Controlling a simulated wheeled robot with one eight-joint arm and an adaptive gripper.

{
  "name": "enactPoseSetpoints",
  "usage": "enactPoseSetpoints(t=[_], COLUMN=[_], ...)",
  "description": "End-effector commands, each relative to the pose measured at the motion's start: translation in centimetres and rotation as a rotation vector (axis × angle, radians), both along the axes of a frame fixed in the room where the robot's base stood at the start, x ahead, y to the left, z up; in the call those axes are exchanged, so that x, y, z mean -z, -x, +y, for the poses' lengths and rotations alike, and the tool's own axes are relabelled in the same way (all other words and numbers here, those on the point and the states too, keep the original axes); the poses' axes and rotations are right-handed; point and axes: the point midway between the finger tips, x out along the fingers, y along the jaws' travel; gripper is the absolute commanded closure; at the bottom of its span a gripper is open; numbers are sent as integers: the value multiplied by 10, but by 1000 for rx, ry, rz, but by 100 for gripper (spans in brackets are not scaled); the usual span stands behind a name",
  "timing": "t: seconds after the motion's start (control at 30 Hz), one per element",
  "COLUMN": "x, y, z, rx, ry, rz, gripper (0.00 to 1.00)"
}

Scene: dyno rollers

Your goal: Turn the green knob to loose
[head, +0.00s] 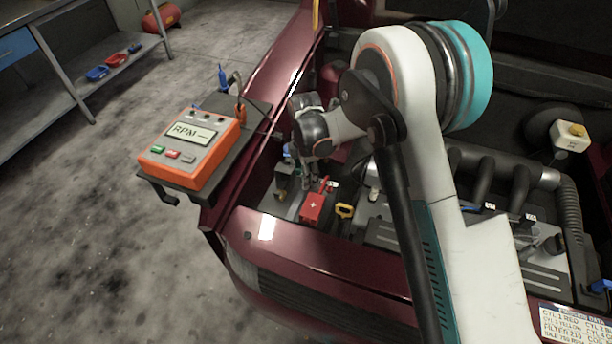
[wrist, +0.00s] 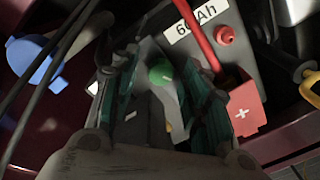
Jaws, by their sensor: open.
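The green knob (wrist: 160,73) shows in the wrist view on top of the battery (wrist: 246,58), which carries a "60 Ah" label. My gripper (wrist: 158,92) is open, with one finger on either side of the knob in the picture. I cannot tell how close the fingertips are to it or whether they touch it. In the head view my gripper (head: 309,180) points down into the engine bay at the battery corner. The knob is not discernible there.
A red plus-marked cover (head: 313,207) and red cable sit right of my gripper. A yellow handle (head: 345,211) is beside them. A blue part (wrist: 33,60) lies left in the wrist view. An orange RPM meter (head: 190,146) stands on a tray left of the maroon fender.

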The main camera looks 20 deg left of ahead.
Motion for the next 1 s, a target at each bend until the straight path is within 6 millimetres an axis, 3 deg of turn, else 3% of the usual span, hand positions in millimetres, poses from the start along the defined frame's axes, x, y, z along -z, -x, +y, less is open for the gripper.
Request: enactPoseSetpoints(t=[0.27,0.47,1.0], x=[1,1,1], y=[0,0,0], z=[0,0,0], rx=[0,0,123], ry=[0,0,0], rz=[0,0,0], gripper=[57,100,100])
